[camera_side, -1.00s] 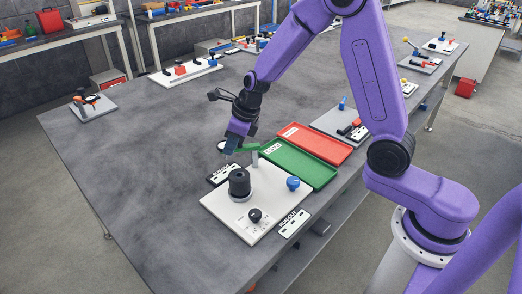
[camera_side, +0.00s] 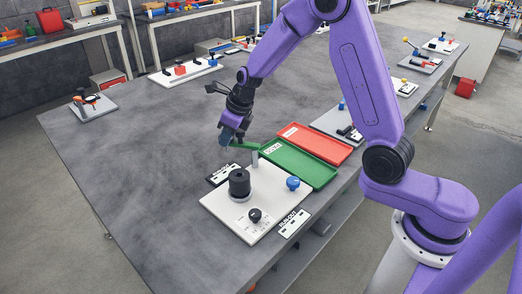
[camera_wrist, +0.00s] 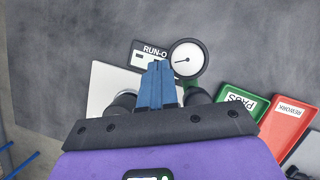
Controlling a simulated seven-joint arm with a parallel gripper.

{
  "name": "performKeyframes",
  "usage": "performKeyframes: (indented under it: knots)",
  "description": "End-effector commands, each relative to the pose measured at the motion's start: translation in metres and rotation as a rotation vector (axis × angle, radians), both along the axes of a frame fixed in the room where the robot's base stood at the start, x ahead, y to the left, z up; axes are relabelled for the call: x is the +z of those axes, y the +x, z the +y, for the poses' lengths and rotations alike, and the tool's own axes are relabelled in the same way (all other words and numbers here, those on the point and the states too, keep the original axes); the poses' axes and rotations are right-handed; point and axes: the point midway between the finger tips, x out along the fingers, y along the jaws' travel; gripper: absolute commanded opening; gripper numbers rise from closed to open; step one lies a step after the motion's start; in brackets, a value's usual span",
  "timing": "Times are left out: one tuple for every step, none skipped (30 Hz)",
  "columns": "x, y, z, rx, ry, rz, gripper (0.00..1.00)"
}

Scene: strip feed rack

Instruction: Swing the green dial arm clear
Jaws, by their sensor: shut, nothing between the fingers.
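The green dial arm (camera_side: 246,145) reaches left from a grey post (camera_side: 255,158) at the back of the white plate (camera_side: 215,205). My gripper (camera_side: 225,143) is beside its outer end and covers most of the dial in the side view. In the wrist view the round white-faced dial (camera_wrist: 187,58) lies just right of my blue fingertips (camera_wrist: 158,65), which are together with nothing between them. Whether the fingers touch the dial or arm is unclear. The dial overlaps the corner of the RUN-OUT label (camera_wrist: 143,53).
A black cylinder (camera_side: 239,184), a blue knob (camera_side: 293,183) and a black knob (camera_side: 255,215) stand on the plate. A green tray (camera_side: 318,182) and a red tray (camera_side: 336,156) lie to its right.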

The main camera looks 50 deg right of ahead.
Motion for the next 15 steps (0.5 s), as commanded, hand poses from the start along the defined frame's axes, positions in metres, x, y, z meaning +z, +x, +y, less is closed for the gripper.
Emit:
performKeyframes:
  knots:
    - [0.0001,0.0003,-0.0001,0.000,0.000,0.000,0.00]
    - [0.0001,0.0003,-0.0001,0.000,0.000,0.000,0.00]
    - [0.0001,0.0003,-0.0001,0.000,0.000,0.000,0.00]
    - [0.0000,0.0002,-0.0001,0.000,0.000,0.000,0.00]
    - [0.0001,0.0003,-0.0001,0.000,0.000,-0.001,0.00]
    - [0.0001,0.0003,-0.0001,0.000,0.000,-0.001,0.00]
    - [0.0000,0.0002,-0.0001,0.000,0.000,-0.001,0.00]
    - [0.0000,0.0002,-0.0002,0.000,0.000,-0.001,0.00]
    - [0.0000,0.0002,-0.0001,0.000,0.000,-0.001,0.00]
    - [0.0000,0.0002,-0.0001,0.000,0.000,-0.001,0.00]
    - [0.0001,-0.0001,0.0001,0.000,0.000,-0.001,0.00]
    - [0.0001,-0.0009,0.0008,0.001,0.000,-0.001,0.00]
    - [0.0002,-0.0020,0.0016,0.001,0.000,-0.001,0.00]
    - [0.0002,-0.0035,0.0028,0.001,0.000,-0.001,0.00]
    - [0.0001,-0.0065,0.0049,0.002,-0.001,0.000,0.00]
